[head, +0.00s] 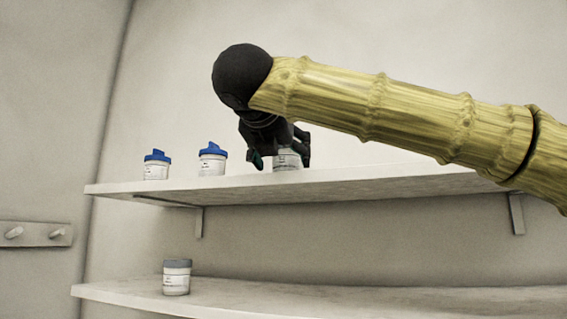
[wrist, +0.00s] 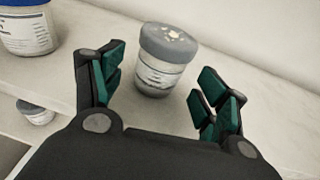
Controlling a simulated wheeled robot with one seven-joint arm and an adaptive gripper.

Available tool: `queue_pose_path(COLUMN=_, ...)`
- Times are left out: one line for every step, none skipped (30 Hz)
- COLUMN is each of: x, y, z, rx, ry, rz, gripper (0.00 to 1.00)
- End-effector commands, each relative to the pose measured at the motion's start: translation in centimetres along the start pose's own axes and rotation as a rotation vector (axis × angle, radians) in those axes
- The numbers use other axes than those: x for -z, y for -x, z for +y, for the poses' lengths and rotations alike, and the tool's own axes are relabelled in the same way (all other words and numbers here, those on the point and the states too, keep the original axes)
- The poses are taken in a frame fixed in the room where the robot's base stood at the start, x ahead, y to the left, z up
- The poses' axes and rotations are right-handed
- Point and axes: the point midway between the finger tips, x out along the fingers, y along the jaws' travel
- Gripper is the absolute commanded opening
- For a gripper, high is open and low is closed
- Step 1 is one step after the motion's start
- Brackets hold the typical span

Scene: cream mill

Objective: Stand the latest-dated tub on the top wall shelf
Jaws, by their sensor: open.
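A white tub with a grey lid (wrist: 161,67) stands upright on the top wall shelf (head: 130,189); it also shows in the head view (head: 287,162), partly hidden by my gripper. My gripper (head: 279,163) is open above the top shelf. In the wrist view its fingers (wrist: 158,82) are spread to either side of this tub, with gaps showing. Two blue-lidded tubs stand on the top shelf to the left, one at the far left (head: 156,167) and one nearer (head: 212,161). Another grey-lidded tub (head: 176,278) stands on the lower shelf. The label dates are too small to read.
The lower shelf (head: 300,297) is otherwise clear where it shows. Brackets (head: 517,214) support the top shelf. A rail with pegs (head: 36,234) is on the left wall. The top shelf looks free to the right of the tub, though my arm covers part of it.

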Motion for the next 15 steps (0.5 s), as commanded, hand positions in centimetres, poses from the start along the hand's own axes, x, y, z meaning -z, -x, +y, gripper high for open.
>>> queue_pose_path(x=0.4, y=1.0, z=0.0, rx=-0.001, ry=0.0, rz=-0.003, gripper=0.74)
queue_pose_path(x=0.4, y=1.6, z=0.1, rx=-0.001, ry=0.0, rz=-0.003, gripper=0.74)
queue_pose_path(x=0.4, y=2.4, z=0.1, rx=-0.002, ry=0.0, rz=-0.004, gripper=0.74)
queue_pose_path(x=0.4, y=3.0, z=0.1, rx=-0.002, ry=0.0, rz=-0.004, gripper=0.74)
queue_pose_path(x=0.4, y=3.5, z=0.1, rx=-0.002, ry=0.0, rz=-0.003, gripper=0.74)
queue_pose_path(x=0.4, y=4.2, z=0.1, rx=-0.002, ry=0.0, rz=-0.003, gripper=0.74)
queue_pose_path(x=0.3, y=4.8, z=0.0, rx=-0.001, ry=0.0, rz=-0.004, gripper=0.74)
queue_pose_path(x=0.3, y=5.3, z=0.0, rx=-0.001, ry=-0.001, rz=-0.003, gripper=0.74)
queue_pose_path(x=0.3, y=6.0, z=0.0, rx=-0.002, ry=-0.001, rz=-0.002, gripper=0.74)
queue_pose_path(x=0.3, y=6.5, z=0.0, rx=-0.002, ry=-0.001, rz=-0.002, gripper=0.74)
queue_pose_path(x=0.3, y=7.0, z=0.0, rx=-0.002, ry=-0.001, rz=-0.003, gripper=0.74)
queue_pose_path(x=0.2, y=7.5, z=0.0, rx=-0.001, ry=-0.001, rz=-0.003, gripper=0.74)
queue_pose_path(x=0.2, y=7.9, z=0.0, rx=-0.001, ry=0.0, rz=-0.002, gripper=0.74)
queue_pose_path(x=0.2, y=8.2, z=0.0, rx=-0.001, ry=0.0, rz=-0.001, gripper=0.74)
queue_pose_path(x=0.2, y=8.7, z=0.0, rx=-0.001, ry=0.0, rz=-0.001, gripper=0.74)
